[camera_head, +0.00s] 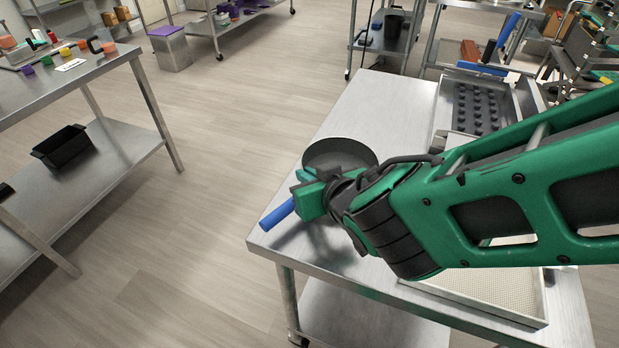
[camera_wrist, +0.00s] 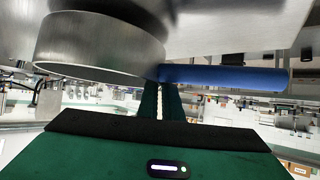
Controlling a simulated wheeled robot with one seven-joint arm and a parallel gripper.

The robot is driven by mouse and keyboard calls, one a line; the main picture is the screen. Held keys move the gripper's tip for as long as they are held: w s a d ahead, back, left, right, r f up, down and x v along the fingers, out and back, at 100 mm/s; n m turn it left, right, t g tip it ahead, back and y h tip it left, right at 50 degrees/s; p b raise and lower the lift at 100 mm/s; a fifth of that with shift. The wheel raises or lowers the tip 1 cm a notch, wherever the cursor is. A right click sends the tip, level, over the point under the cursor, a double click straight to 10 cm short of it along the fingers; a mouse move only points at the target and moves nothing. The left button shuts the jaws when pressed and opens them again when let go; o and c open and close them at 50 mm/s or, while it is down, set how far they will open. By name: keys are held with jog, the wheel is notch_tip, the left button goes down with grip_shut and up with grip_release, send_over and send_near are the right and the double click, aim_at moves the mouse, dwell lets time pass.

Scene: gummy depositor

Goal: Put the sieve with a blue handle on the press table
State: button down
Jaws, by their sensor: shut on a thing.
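The sieve (camera_head: 340,152) is a round metal ring with a blue handle (camera_head: 277,215). In the head view it is over the near left corner of a steel table (camera_head: 375,105), with the handle angled toward the table's left edge. My gripper (camera_head: 312,192) is shut on the sieve near where the handle meets the ring. In the wrist view, the ring (camera_wrist: 100,44) and the blue handle (camera_wrist: 225,77) lie just beyond my gripper (camera_wrist: 166,98). Whether the sieve touches the tabletop, I cannot tell. My arm hides part of the table.
A dark moulded tray (camera_head: 480,108) and a mesh-bottomed tray (camera_head: 480,295) are on the same table, to the right. Another steel table (camera_head: 95,75) with small coloured items stands at left, a black bin (camera_head: 62,147) on its lower shelf. The floor between is clear.

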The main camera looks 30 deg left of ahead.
jog(key=shift+f, duration=0.6)
jog(key=c, duration=1.9)
grip_release()
jog(key=shift+c, duration=0.2)
